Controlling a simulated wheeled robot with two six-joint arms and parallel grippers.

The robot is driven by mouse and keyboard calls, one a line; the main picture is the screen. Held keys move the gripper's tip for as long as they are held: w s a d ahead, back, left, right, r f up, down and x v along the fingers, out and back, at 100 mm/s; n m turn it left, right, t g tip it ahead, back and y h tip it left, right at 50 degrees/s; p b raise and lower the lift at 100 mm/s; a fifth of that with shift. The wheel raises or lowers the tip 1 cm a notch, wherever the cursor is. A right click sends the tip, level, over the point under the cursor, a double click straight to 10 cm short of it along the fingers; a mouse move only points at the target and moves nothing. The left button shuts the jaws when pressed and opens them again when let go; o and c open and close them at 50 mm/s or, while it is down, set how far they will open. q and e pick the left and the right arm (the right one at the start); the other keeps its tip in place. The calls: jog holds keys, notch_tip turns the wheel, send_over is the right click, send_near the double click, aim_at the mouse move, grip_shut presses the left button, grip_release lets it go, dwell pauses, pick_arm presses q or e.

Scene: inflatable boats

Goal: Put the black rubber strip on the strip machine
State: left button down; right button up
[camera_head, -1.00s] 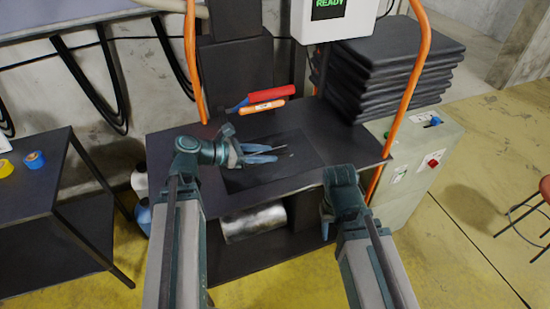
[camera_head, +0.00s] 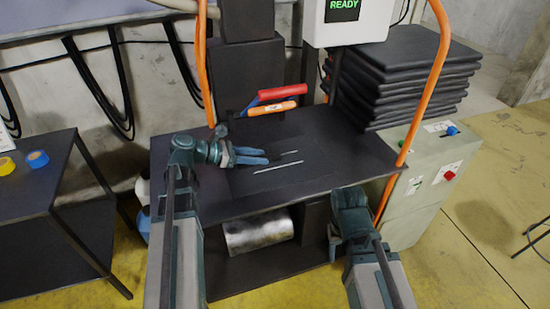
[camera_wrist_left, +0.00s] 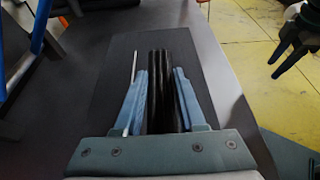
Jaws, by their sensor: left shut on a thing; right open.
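My left gripper (camera_head: 266,157) is over the black bench top of the strip machine (camera_head: 345,150). In the left wrist view its blue fingers are shut on the black rubber strip (camera_wrist_left: 165,85), which lies lengthwise between them. In the head view the strip is hard to tell from the dark surface. The machine has a dark upright column (camera_head: 248,65) and a white box with a READY screen (camera_head: 343,10). My right gripper (camera_head: 335,245) is open and empty in front of the bench's front edge; it also shows in the left wrist view (camera_wrist_left: 283,52).
A thin pale rod or line (camera_head: 278,167) shows on the bench near my left gripper. Red-handled (camera_head: 282,93) and orange (camera_head: 272,108) tools lie by the column. Orange tube frames (camera_head: 425,85) stand at both sides. Black mats (camera_head: 405,80) are stacked at the right above a grey cabinet (camera_head: 432,185).

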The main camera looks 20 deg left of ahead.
pick_arm(q)
jog(key=w+d, duration=0.2)
jog(key=w, duration=0.1)
jog(key=w+d, duration=0.1)
jog(key=w, duration=0.1)
jog(key=shift+w+d+f, duration=0.1)
jog(key=shift+f, duration=0.2)
jog(key=shift+w+d, duration=0.2)
jog(key=shift+w, duration=0.1)
jog(key=f+b, duration=0.1)
jog(key=b, duration=0.1)
jog(key=f+b, duration=0.2)
jog(key=shift+w+d+f, duration=0.15)
jog(key=shift+w+f, duration=0.05)
jog(key=shift+f, duration=0.1)
jog(key=shift+f, duration=0.2)
jog(key=c, duration=0.5)
grip_release()
jog(key=shift+r, duration=0.15)
